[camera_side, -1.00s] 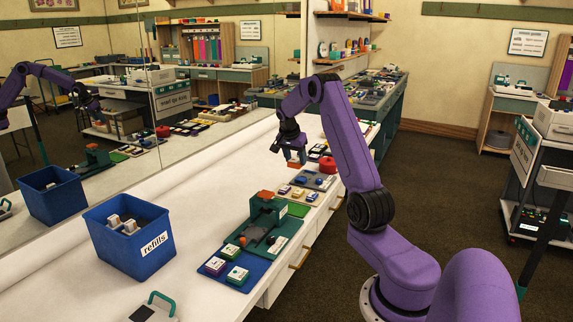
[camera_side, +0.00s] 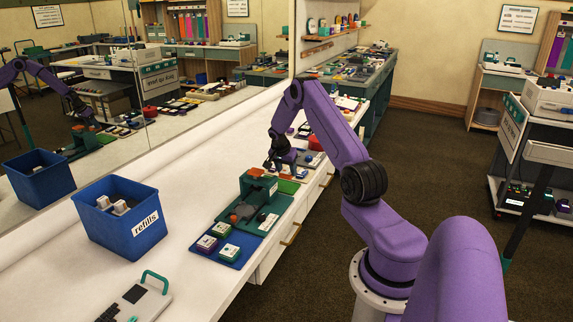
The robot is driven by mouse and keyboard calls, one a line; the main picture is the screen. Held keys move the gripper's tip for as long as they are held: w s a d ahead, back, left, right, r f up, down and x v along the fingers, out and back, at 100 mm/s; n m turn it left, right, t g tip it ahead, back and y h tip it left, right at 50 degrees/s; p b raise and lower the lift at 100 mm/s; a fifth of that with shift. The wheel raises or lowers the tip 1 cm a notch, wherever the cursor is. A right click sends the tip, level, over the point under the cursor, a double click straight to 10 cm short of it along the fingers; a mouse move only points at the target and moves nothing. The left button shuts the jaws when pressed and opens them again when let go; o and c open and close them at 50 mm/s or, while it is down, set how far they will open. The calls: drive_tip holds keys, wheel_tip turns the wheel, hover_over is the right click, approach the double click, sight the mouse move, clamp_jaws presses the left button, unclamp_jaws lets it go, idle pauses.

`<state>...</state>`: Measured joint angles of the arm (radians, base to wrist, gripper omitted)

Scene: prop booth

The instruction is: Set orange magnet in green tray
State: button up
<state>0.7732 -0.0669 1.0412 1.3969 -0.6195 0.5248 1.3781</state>
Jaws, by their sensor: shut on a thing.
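My gripper (camera_side: 281,165) is low over the bench, just beyond the dark green block-shaped stand (camera_side: 259,187). Something small and orange, which I take as the orange magnet (camera_side: 285,174), shows at its fingertips; the gripper is shut on it. The fingers partly hide it. A flat bright green tray (camera_side: 288,187) lies just below and in front of the gripper, between the stand and a grey tray. I cannot tell whether the magnet touches anything below it.
The stand has an orange top (camera_side: 256,172) and sits on a dark green base. A blue tray (camera_side: 234,262) with small boxes lies nearer. A blue refills bin (camera_side: 120,240) stands left. A red round object (camera_side: 315,142) is beyond the gripper. The white bench is clear along the mirror.

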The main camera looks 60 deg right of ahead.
drive_tip(key=shift+f, duration=2.25)
drive_tip(key=o, duration=1.2)
drive_tip(key=shift+r, duration=0.1)
drive_tip(key=v, duration=1.7)
drive_tip(key=shift+a, duration=0.15)
